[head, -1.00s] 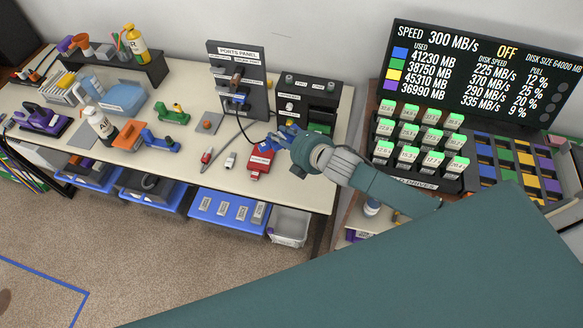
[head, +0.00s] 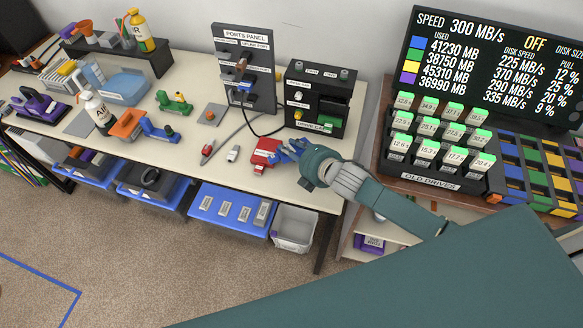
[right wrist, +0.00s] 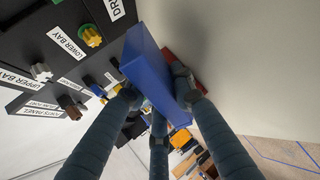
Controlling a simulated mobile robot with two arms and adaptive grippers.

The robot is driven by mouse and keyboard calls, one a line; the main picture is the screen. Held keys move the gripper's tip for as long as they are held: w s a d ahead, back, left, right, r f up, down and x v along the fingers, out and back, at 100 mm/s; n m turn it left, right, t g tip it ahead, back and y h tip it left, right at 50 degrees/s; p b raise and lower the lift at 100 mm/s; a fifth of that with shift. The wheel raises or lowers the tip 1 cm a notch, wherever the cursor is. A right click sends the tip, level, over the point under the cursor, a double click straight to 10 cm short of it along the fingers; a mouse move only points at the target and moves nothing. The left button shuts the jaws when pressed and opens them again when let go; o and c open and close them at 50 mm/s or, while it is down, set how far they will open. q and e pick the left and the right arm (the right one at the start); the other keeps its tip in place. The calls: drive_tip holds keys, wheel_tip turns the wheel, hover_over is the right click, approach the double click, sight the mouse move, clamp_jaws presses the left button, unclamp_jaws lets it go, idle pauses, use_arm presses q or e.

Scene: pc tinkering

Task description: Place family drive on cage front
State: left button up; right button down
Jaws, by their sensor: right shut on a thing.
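My right gripper (head: 284,152) is shut on a blue box-shaped drive (right wrist: 155,72). The right wrist view shows the drive long and tilted between the fingers; no label on it can be read. In the head view the fingers mostly hide it, above the table near the front edge. The black drive cage (head: 305,85) stands behind the gripper, with UPPER BAY and LOWER BAY labels; it also fills the left of the right wrist view (right wrist: 60,30). A yellow knob (right wrist: 91,36) and a white knob (right wrist: 41,72) show on it. My left gripper is not in view.
A red device (head: 265,150) lies on the table left of my right gripper. The ports panel (head: 245,75) stands left of the cage with a cable. A rack of old drives (head: 430,180) and a black display (head: 490,65) are at right. Bare table (head: 285,190) lies in front.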

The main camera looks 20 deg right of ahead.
sight(297, 153)
drive_tip(key=c, duration=1.6)
unclamp_jaws()
drive_tip(key=shift+c, duration=0.2)
drive_tip(key=p+v, duration=0.5)
drive_tip(key=v, duration=0.1)
drive_tip(key=shift+s+r+p, duration=0.25)
drive_tip(key=shift+p, duration=0.05)
drive_tip(key=shift+s+d+r+p, duration=0.2)
drive_tip(key=shift+s+p, duration=0.15)
drive_tip(key=shift+s, duration=0.3)
wheel_tip(297, 153, up, 7)
drive_tip(key=s+p, duration=0.2)
drive_tip(key=p, duration=0.6)
drive_tip(key=shift+s+d+r, duration=0.2)
drive_tip(key=shift+d, duration=0.2)
